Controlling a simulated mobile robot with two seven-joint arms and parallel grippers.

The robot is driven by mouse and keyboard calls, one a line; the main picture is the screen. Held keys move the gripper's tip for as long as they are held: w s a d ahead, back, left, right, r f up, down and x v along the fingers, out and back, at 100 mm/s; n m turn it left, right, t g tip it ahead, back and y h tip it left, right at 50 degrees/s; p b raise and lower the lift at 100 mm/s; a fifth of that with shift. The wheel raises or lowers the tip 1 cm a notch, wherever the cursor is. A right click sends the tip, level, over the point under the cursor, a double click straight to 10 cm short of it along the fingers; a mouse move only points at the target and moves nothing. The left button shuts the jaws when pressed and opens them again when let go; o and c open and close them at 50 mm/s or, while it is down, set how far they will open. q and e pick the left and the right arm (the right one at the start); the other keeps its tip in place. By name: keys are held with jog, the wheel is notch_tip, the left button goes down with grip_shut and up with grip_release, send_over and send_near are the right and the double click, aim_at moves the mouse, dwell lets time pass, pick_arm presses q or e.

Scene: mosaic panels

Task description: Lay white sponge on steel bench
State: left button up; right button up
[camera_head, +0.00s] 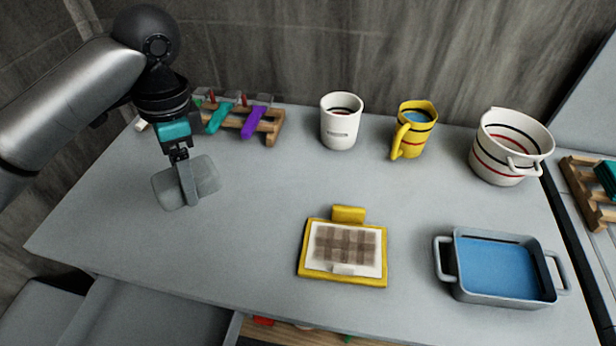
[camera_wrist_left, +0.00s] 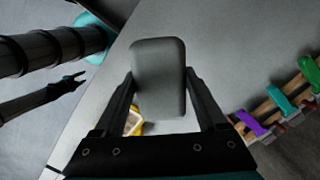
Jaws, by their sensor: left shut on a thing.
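A pale grey-white sponge (camera_head: 203,178) is in the jaws of my left gripper (camera_head: 187,183) at the left of the bench. The sponge also shows between the two fingers in the left wrist view (camera_wrist_left: 159,77). The fingers close on its two sides. The grey steel bench (camera_head: 240,205) spreads below it; whether the sponge touches the surface, I cannot tell. My right gripper does not show in the head view; a dark arm part with a gripper-like end (camera_wrist_left: 66,86) shows at the left of the left wrist view, its jaw state unclear.
A wooden rack with coloured-handled tools (camera_head: 268,124) stands behind the sponge. A white mug (camera_head: 341,128), a yellow jug (camera_head: 418,133) and a white bucket (camera_head: 503,159) line the back. A yellow-framed mosaic panel (camera_head: 302,262) and a blue-filled tray (camera_head: 460,288) are in front. The left-middle bench is clear.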

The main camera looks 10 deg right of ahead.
aim_at(219, 229)
pick_arm(q)
jog(key=m, duration=0.1)
jog(key=w+r+m+p, duration=0.1)
jog(key=m, duration=0.1)
jog(key=w+m, duration=0.1)
jog(key=m, duration=0.1)
jog(key=shift+w+d+r+t+p, duration=0.1)
jog(key=shift+d+r+t+p, duration=0.2)
jog(key=shift+d+r+p, duration=0.05)
jog(key=m, duration=0.1)
jog(key=w+m, duration=0.1)
jog(key=m+p, duration=0.1)
jog(key=shift+w+d+r+m, duration=0.15)
jog(key=shift+r+m, duration=0.15)
jog(key=shift+m, duration=0.1)
notch_tip(219, 229, down, 20)
jog(key=b, duration=0.3)
jog(key=shift+f, duration=0.15)
jog(key=o, duration=1.1)
jog(key=shift+o, duration=0.2)
jog(key=shift+t, duration=0.3)
notch_tip(219, 229, up, 12)
jog(key=d+p, duration=0.1)
jog(key=shift+s+d+p, duration=0.15)
jog(key=shift+s+p, duration=0.1)
jog(key=shift+p, duration=0.05)
